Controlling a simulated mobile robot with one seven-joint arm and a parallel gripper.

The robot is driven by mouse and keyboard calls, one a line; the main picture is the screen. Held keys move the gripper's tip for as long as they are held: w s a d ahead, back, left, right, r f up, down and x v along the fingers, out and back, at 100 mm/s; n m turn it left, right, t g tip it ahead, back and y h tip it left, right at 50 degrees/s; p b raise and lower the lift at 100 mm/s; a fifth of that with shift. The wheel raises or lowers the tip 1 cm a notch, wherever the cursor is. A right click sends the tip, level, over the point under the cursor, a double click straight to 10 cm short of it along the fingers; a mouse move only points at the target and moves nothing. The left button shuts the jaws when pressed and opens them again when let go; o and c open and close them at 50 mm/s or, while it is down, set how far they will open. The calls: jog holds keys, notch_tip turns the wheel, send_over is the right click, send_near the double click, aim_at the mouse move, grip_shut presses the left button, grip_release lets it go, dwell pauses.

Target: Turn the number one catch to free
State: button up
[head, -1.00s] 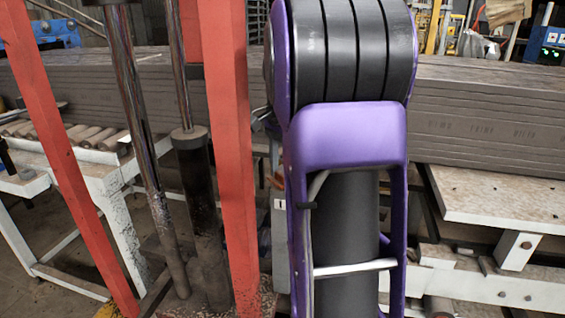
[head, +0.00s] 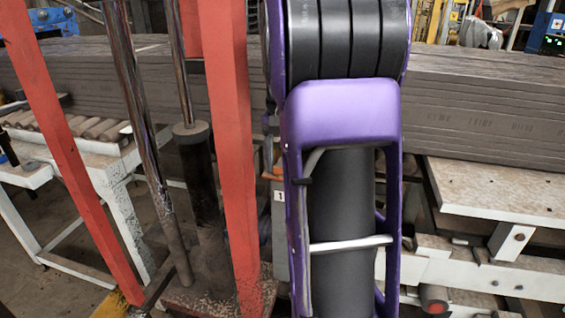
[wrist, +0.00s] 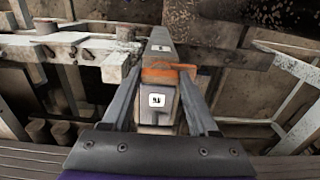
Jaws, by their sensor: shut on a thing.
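The number one catch shows in the wrist view as an orange bar (wrist: 160,73) lying roughly crosswise on a narrow grey post (wrist: 160,45). A white label (wrist: 157,100) with a dark mark sits on the post's near face. My gripper (wrist: 163,76) has a finger on each side of the post, with its tips at the orange bar, and is shut on it. The fingers hide part of the bar. In the head view my purple arm hides the gripper; only a bit of orange (head: 271,176) and a white label reading 1 (head: 279,196) show beside it.
Red posts (head: 235,150) and a dark cylinder with a shiny rod (head: 198,175) stand close to the left of my arm. Stacked grey boards (head: 480,105) run behind. A white steel frame (head: 485,200) stands at the right, a white roller table (head: 95,170) at the left.

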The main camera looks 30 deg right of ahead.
dwell(0.4)
jog(key=o, duration=1.4)
notch_tip(320, 180, up, 18)
jog(key=shift+f, duration=0.25)
